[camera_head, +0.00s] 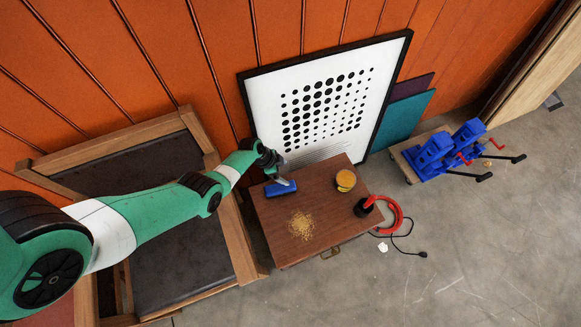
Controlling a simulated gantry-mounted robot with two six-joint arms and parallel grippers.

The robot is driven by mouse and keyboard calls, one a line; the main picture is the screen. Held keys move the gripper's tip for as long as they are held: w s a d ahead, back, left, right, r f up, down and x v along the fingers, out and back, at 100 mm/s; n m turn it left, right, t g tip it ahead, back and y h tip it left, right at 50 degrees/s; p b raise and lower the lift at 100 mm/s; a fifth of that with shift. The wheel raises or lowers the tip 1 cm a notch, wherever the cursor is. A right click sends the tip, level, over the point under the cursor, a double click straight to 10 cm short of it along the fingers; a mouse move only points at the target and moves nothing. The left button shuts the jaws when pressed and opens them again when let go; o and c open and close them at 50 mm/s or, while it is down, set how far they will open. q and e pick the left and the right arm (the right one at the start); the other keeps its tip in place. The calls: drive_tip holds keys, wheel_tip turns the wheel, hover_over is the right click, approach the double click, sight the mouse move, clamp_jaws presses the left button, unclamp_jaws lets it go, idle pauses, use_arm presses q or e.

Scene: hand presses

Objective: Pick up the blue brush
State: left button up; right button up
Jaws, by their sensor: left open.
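The blue brush (281,189) lies on the back left part of the small brown wooden table, close to its left edge. My left arm reaches in from the left, and my left gripper (284,180) is right at the brush, just over it. The jaws are open. The gripper covers part of the brush, and I cannot tell whether the fingers touch it. My right gripper does not show.
The wooden table (325,225) also holds a pile of yellowish shavings (301,225), a round yellow-topped container (345,180) and a red-and-black tool (366,205). A framed dot poster (375,62) leans behind it. Blue hand presses (433,153) stand right. Floor at front right is mostly clear.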

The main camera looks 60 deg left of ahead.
use_arm(q)
drive_tip(key=b, duration=0.3)
hover_over(280, 187)
drive_tip(key=s, duration=0.1)
wheel_tip(280, 187, down, 7)
drive_tip(key=shift+n, duration=0.9)
drive_tip(key=f+b, duration=0.9)
drive_tip(key=b, duration=0.1)
drive_tip(key=shift+s+a, duration=0.2)
drive_tip(key=shift+a, duration=0.05)
drive_tip(key=shift+r, duration=0.1)
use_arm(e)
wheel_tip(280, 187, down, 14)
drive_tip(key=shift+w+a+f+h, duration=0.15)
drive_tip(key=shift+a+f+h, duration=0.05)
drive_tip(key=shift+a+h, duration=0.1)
use_arm(q)
drive_tip(key=b+x, duration=0.1)
drive_tip(key=b, duration=0.1)
drive_tip(key=b+x, duration=0.1)
drive_tip(key=x, duration=0.1)
drive_tip(key=b+x, duration=0.2)
drive_tip(key=shift+s+f+b, duration=0.3)
drive_tip(key=shift+f, duration=0.1)
drive_tip(key=shift+r, duration=0.2)
clamp_jaws()
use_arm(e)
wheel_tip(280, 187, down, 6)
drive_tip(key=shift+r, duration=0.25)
